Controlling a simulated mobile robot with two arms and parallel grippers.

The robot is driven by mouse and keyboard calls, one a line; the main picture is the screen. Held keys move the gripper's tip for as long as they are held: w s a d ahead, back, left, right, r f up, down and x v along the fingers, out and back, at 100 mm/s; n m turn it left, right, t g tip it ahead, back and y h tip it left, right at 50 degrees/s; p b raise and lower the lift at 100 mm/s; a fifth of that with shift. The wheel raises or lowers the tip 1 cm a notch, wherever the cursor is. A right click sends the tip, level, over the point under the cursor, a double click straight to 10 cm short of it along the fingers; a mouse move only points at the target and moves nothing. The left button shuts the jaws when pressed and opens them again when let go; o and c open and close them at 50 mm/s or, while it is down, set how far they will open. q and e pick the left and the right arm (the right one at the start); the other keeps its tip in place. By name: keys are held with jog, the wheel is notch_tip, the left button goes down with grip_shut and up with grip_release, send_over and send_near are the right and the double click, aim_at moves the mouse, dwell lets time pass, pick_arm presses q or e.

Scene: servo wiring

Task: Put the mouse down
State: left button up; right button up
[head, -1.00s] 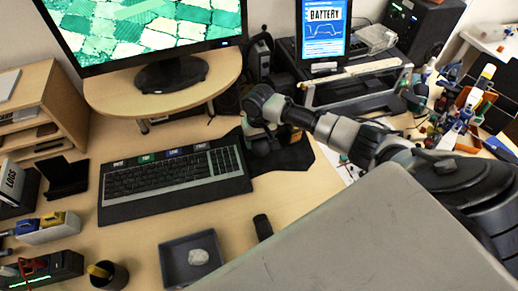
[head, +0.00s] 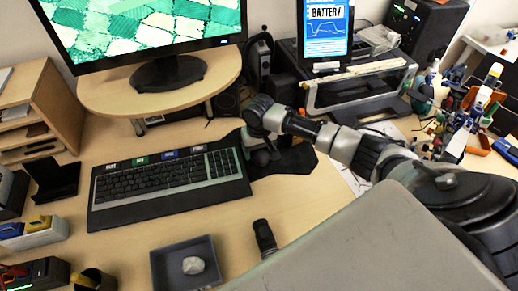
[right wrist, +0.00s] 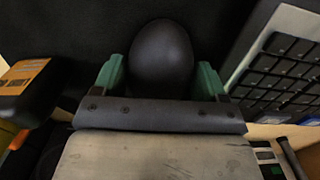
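The dark, rounded mouse (right wrist: 161,58) is between the two green fingers of my right gripper (right wrist: 161,78) in the right wrist view. The fingers flank it closely and appear to press on its sides. In the head view my right gripper (head: 262,152) is low over the black mouse pad (head: 295,161), just right of the keyboard (head: 170,179); the mouse is mostly hidden there. Dark pad surface fills the background of the wrist view. I cannot tell whether the mouse touches the pad. My left gripper is not in view.
The keyboard borders the pad's left side. A grey tray (head: 163,258) with a pale lump and a black cylinder (head: 264,237) are nearer the front. The monitor stand (head: 105,94) is behind.

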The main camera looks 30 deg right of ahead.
jog(key=shift+o, duration=1.3)
notch_tip(320, 180, up, 12)
jog(key=shift+r+p, duration=0.2)
jog(key=shift+p, duration=0.15)
